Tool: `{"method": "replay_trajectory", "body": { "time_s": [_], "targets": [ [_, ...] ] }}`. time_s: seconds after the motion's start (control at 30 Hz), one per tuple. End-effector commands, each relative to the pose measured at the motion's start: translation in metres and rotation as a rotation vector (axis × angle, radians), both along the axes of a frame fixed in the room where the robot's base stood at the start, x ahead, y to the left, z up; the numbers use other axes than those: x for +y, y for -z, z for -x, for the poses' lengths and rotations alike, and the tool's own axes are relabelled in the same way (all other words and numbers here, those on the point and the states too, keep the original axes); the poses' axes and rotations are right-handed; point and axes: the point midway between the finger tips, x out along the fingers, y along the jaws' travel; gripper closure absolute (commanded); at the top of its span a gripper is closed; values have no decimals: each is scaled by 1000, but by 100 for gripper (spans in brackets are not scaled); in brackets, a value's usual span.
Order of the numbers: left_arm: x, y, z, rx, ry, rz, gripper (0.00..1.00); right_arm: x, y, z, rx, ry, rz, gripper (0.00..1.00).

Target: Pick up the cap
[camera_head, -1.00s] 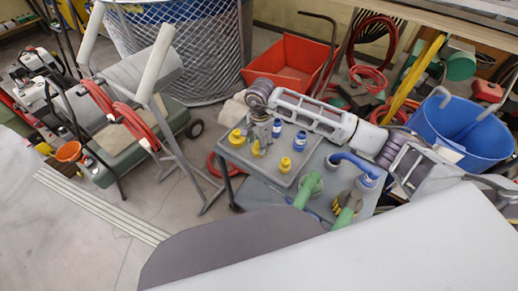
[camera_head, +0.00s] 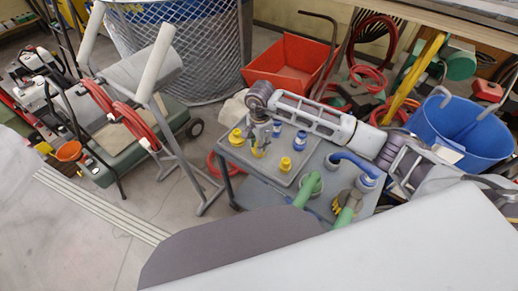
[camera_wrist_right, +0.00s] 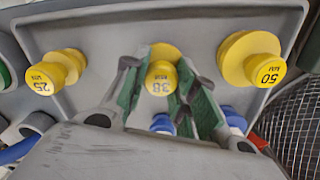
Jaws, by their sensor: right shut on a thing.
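The middle yellow cap (camera_wrist_right: 160,78), marked 38, sits between the green-padded fingers of my right gripper (camera_wrist_right: 158,95) in the right wrist view. The fingers are shut on it from both sides. In the head view my right gripper (camera_head: 258,151) points down at the grey tray (camera_head: 262,174), and its fingers partly hide this cap. I cannot tell whether the cap touches the tray. Yellow caps marked 50 (camera_wrist_right: 250,62) and 25 (camera_wrist_right: 52,72) stand apart on either side. My left gripper is not in view.
Two blue-topped fittings (camera_head: 300,140) (camera_head: 277,128) stand on the tray close to the gripper. Green pipe ends (camera_head: 308,188) and a blue bent pipe (camera_head: 355,166) are at right. A red bin (camera_head: 290,64) stands behind, and a blue bucket (camera_head: 460,130) at right.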

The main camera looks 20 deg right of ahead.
Motion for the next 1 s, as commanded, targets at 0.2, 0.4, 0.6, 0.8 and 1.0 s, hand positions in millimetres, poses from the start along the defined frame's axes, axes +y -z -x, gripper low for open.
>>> {"method": "replay_trajectory", "body": {
  "time_s": [0.2, 0.4, 0.6, 0.8, 1.0],
  "targets": [
    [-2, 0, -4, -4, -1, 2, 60, 0, 0, 0, -1, 0, 0, 97],
    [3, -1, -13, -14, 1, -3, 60, 0, -6, -1, -2, 0, -1, 97],
    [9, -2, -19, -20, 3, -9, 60, 0, -24, -1, -3, -1, 0, 97],
    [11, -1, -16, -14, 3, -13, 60, 0, -54, -1, -4, -1, 0, 97],
    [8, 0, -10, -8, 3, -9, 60, 0, -81, -1, -3, 0, 0, 97]
  ]
}}
